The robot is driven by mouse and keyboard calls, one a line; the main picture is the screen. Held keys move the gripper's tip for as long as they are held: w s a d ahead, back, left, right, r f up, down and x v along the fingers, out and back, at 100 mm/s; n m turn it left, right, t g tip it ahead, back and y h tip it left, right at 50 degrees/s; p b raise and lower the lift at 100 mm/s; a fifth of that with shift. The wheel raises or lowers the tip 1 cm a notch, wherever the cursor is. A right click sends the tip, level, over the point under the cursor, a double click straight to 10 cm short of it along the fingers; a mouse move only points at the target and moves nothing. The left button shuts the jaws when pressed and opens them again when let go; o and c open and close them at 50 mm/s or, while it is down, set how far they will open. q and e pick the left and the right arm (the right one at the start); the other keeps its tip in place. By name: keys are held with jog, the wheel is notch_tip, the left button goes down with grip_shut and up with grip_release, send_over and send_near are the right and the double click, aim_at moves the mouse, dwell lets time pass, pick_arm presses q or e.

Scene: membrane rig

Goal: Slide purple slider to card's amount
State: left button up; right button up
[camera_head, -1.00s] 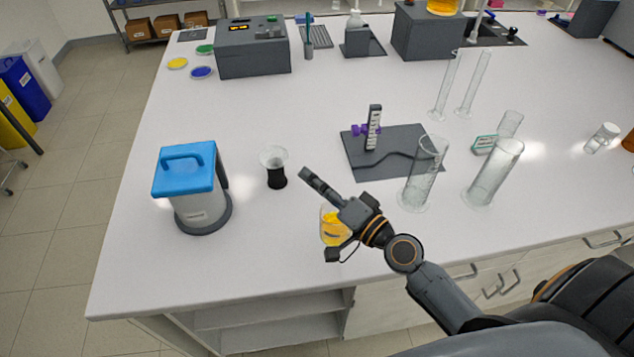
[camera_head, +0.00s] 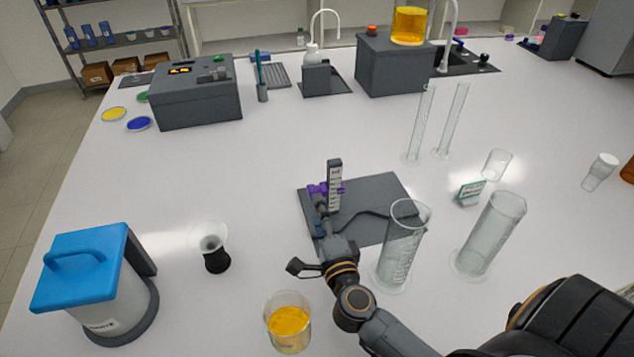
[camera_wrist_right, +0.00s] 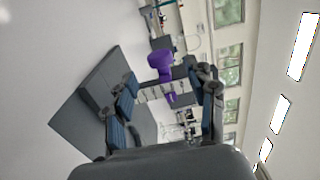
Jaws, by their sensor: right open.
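The purple slider (camera_head: 317,189) sits on an upright post with a white marked scale (camera_head: 335,188), fixed to a dark grey base plate (camera_head: 385,190). My right gripper (camera_head: 309,231) is open at the near left edge of the plate, one finger reaching up close to the slider. In the right wrist view the slider (camera_wrist_right: 160,63) shows beyond and between the spread fingers of the right gripper (camera_wrist_right: 166,85); contact cannot be told. The small green-edged card (camera_head: 471,192) stands right of the plate; its text is too small to read. My left gripper is not in view.
A glass cylinder (camera_head: 402,250) stands close right of my right arm, with another (camera_head: 490,235) beyond. A beaker of yellow liquid (camera_head: 288,322) is at the near edge. A black-based flask (camera_head: 214,250) and a blue-lidded device (camera_head: 95,285) stand left.

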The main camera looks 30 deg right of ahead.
aim_at(313, 193)
jog(key=x, duration=0.3)
jog(key=shift+r+p, duration=0.1)
jog(key=shift+p, duration=0.25)
jog(key=x, duration=0.2)
jog(key=shift+w+d, duration=0.1)
jog(key=shift+w, duration=0.25)
jog(key=shift+x, duration=0.75)
jog(key=shift+c, duration=0.8)
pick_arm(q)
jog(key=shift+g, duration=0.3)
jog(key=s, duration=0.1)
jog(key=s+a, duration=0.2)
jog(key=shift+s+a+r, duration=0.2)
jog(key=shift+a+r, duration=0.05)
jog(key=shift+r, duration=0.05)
pick_arm(e)
grip_shut()
